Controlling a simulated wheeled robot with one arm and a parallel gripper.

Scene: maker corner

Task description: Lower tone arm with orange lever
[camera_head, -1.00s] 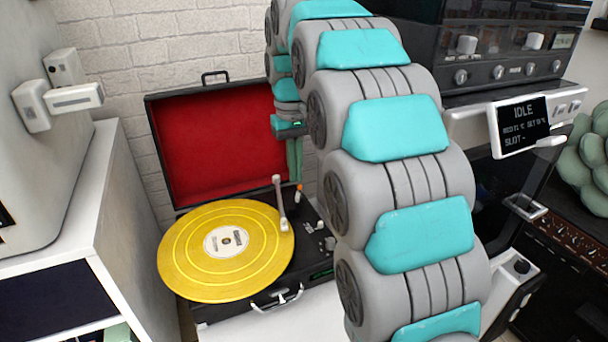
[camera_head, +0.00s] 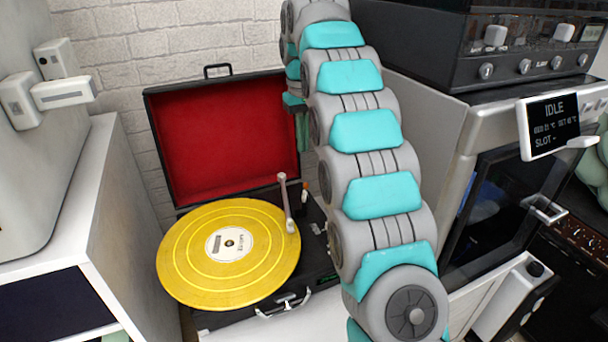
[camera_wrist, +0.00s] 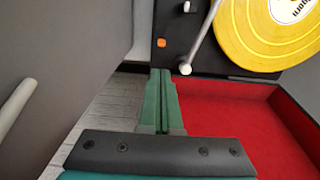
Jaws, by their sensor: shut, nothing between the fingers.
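The record player (camera_head: 320,262) is a black suitcase type with its red-lined lid open. A yellow record (camera_head: 195,262) lies on it and also shows in the wrist view (camera_wrist: 250,42). The pale tone arm (camera_head: 285,195) reaches over the record's right edge; I cannot tell whether it touches. In the wrist view the tone arm (camera_wrist: 203,38) runs beside the record. The small orange lever (camera_wrist: 161,43) is left of it, just beyond my fingertips. My gripper (camera_wrist: 162,72) is shut and empty, apart from the lever. In the head view my arm partly hides my gripper.
A white cabinet (camera_head: 130,210) stands to the left. A machine with an IDLE screen (camera_head: 552,125) and a dark knobbed unit (camera_head: 440,60) stand to the right. A brick wall (camera_head: 180,40) is behind the lid.

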